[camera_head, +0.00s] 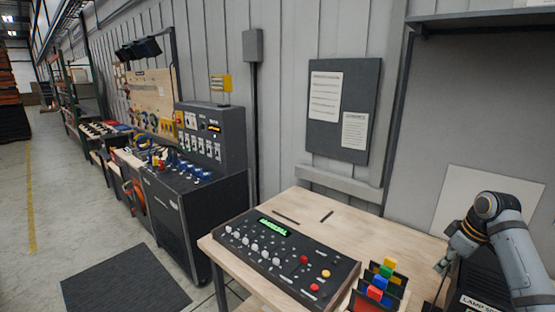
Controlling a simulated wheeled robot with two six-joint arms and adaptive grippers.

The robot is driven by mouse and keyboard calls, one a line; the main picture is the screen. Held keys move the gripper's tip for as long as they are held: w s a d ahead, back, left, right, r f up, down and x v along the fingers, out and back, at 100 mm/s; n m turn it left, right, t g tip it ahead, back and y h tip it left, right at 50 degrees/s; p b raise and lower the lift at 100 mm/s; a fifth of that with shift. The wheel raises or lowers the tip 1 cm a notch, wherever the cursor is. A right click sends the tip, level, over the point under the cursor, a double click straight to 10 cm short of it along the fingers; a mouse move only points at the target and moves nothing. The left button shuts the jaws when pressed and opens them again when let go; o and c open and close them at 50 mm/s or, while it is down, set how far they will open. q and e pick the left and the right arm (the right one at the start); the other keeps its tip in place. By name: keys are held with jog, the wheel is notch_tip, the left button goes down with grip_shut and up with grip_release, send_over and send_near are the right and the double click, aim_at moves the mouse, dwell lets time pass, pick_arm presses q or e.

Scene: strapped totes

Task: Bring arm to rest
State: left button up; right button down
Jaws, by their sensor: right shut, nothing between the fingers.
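My right arm comes in from the right edge, grey with an orange-yellow ring. My right gripper (440,267) points down and to the left at the table's right side. It is small in the view and shut, with nothing held. It is just right of a dark holder with coloured blocks (388,268). My left gripper is not in view.
A wooden table (360,222) bears a black control panel (285,258) with knobs, buttons and a green display. A dark box labelled "LAMP" (480,303) is under my arm. A dark console (205,190) stands left. A dark mat (125,280) lies on open floor.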

jog(key=s+a+f+m+h, duration=0.1)
jog(key=s+a+f, duration=0.55)
jog(key=f, duration=0.25)
jog(key=s+a+f+h, duration=0.1)
jog(key=s+a+f, duration=0.4)
jog(key=a+f, duration=0.35)
jog(key=s+a+f+m, duration=0.1)
jog(key=s+a+m, duration=0.2)
jog(key=s, duration=0.4)
jog(key=s+a+f+m, duration=0.1)
jog(key=s+a+m, duration=0.1)
jog(key=s, duration=0.6)
notch_tip(320, 180, down, 28)
jog(key=s+d+b, duration=0.2)
jog(key=b, duration=0.1)
pick_arm(q)
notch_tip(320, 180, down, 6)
jog(key=b, duration=0.3)
pick_arm(e)
jog(key=s+d+f+g, duration=0.1)
jog(key=s+f, duration=1.7)
jog(key=f, duration=0.1)
jog(key=shift+s+d+f+g, duration=0.2)
jog(key=shift+d+f+g, duration=0.1)
jog(key=shift+f, duration=0.05)
